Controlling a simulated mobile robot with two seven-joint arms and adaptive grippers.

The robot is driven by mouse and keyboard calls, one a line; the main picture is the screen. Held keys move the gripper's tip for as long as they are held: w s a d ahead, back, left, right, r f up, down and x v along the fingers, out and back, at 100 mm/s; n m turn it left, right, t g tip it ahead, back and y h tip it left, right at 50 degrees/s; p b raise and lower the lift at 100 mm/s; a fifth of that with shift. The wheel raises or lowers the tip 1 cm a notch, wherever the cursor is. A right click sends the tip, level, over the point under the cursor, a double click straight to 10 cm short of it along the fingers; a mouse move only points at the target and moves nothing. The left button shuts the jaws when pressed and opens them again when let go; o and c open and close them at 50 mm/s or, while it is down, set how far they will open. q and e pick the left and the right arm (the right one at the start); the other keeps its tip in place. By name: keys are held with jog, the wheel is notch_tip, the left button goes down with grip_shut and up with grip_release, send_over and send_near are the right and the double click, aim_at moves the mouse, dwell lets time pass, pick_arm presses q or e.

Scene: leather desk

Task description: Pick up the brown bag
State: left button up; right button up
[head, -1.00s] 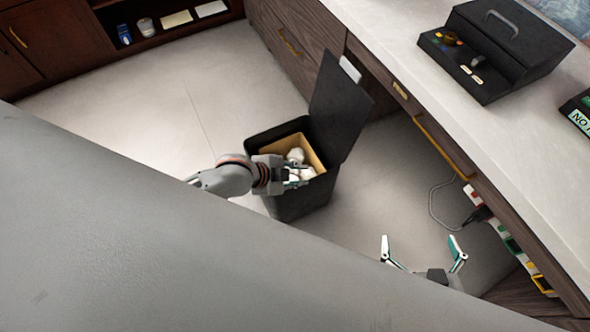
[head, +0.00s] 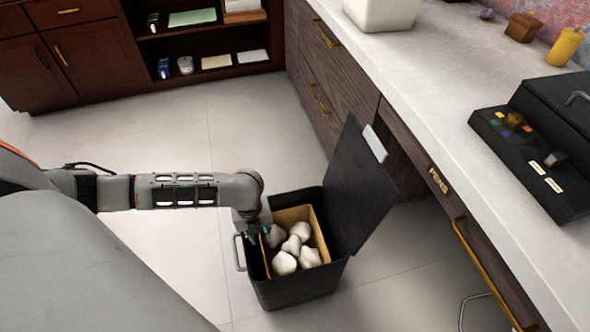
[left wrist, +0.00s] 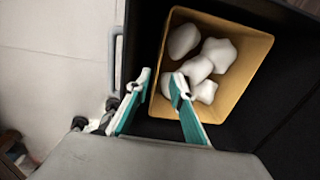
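The brown bag (head: 290,216) stands open inside a black bin (head: 300,293) on the floor, with several white lumps (head: 284,263) in it. It also shows in the left wrist view (left wrist: 242,82). My left gripper (head: 259,239) reaches down at the bag's left side. In the left wrist view the gripper (left wrist: 159,82) has its fingers apart, one outside the bag's left wall and one over the inside. The wall lies between them, and I see no grip on it. My right gripper is not in view.
The bin's raised lid (head: 358,190) stands up on its right. A bin handle (head: 239,253) is on the left. A counter (head: 440,90) with drawers runs along the right. The floor (head: 170,125) behind the bin is clear.

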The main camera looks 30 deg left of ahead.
pick_arm(q)
jog(key=shift+s+d+f, duration=0.1)
jog(key=shift+s+f, duration=0.1)
jog(key=shift+f, duration=0.7)
notch_tip(320, 180, down, 4)
jog(key=b, duration=0.2)
jog(key=shift+d+f+b, duration=0.1)
jog(key=shift+d+b, duration=0.05)
jog(key=shift+b, duration=0.2)
grip_shut()
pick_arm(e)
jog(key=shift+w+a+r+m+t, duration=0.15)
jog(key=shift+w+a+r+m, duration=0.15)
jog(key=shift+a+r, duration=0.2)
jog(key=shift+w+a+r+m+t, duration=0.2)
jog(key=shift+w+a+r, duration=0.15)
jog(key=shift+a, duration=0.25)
